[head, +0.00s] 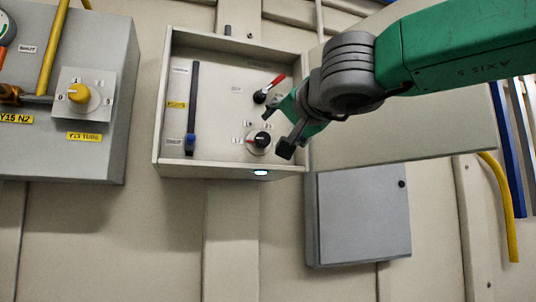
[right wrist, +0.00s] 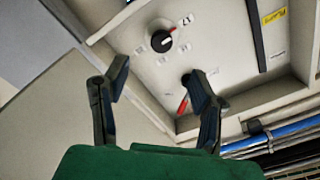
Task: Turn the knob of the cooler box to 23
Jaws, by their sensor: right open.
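The cooler box (head: 160,120) is an open, shallow pale box on the wall in the middle of the head view. Its black round knob (head: 263,139) sits low on the right of the panel, ringed by small number labels. In the right wrist view the knob (right wrist: 160,40) shows a red pointer mark directed at the label 17 (right wrist: 185,20). My right gripper (head: 285,128) is open and empty, in front of the panel's right side. Its fingers are apart from the knob, which lies beyond the fingertips (right wrist: 157,78) in the wrist view. My left gripper is out of view.
A red-handled switch (head: 272,87) sits above the knob, close to the upper finger. A slider with a blue grip (head: 190,142) is at the panel's left. The box's door (head: 430,145) stands open right. A grey box with a yellow knob (head: 79,93) is at left.

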